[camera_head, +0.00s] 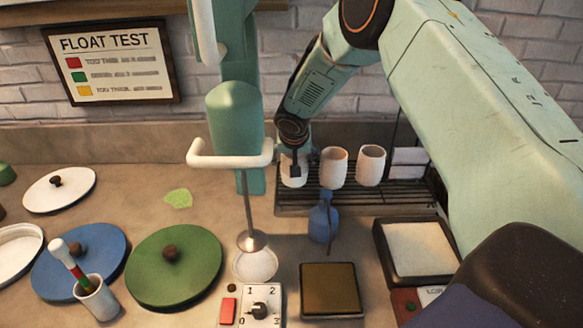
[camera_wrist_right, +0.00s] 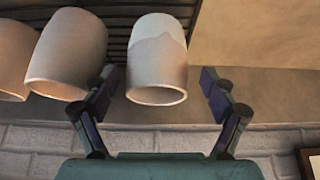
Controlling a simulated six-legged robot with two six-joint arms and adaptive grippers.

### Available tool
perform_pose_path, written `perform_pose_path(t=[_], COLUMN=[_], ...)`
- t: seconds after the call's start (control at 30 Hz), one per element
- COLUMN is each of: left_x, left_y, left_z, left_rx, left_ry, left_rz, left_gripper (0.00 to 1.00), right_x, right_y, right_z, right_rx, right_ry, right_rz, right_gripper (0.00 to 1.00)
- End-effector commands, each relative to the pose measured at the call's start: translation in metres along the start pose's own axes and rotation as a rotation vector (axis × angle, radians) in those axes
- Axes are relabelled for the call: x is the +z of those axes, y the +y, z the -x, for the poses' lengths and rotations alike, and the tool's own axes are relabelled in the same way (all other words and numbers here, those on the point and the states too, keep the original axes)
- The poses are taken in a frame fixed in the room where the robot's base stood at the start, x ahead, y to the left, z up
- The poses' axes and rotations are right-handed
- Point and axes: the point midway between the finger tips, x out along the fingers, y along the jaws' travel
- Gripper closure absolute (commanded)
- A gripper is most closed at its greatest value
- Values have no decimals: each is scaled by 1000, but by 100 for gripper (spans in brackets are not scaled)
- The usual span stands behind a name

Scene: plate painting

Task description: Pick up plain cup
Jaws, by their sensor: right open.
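Three pale cups stand in a row on the dark slatted rack (camera_head: 400,200): a left cup (camera_head: 294,176), a middle cup (camera_head: 333,168) and a right cup (camera_head: 371,165). My right gripper (camera_head: 296,166) is at the left cup. In the right wrist view the gripper (camera_wrist_right: 160,78) is open, with one finger on each side of a cup (camera_wrist_right: 157,70) and gaps to it. That cup has a lighter area over part of its side. Another cup (camera_wrist_right: 68,55) sits close beside the left finger. My left gripper is out of view.
A green machine with a white handle (camera_head: 230,155) stands just left of the rack. A blue bottle (camera_head: 321,220) stands in front of the rack. Green (camera_head: 195,275) and blue (camera_head: 95,245) plates lie at left. A framed tray (camera_head: 415,250) lies at right.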

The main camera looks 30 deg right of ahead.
Motion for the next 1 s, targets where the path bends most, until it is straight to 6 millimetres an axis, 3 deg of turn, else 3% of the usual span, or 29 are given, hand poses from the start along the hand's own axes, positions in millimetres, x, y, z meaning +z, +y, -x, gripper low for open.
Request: perform_pose_path(t=[0.37, 0.6, 1.0], left_x=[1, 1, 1], left_y=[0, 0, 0], left_z=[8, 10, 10], left_rx=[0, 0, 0], left_ry=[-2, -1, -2], left_rz=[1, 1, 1], left_gripper=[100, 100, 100], right_x=[2, 0, -2], right_y=[2, 2, 1], right_z=[-32, -64, -74], right_rx=[1, 1, 0], right_ry=[-2, 0, 0], right_rz=[0, 2, 2], right_gripper=[15, 15, 15])
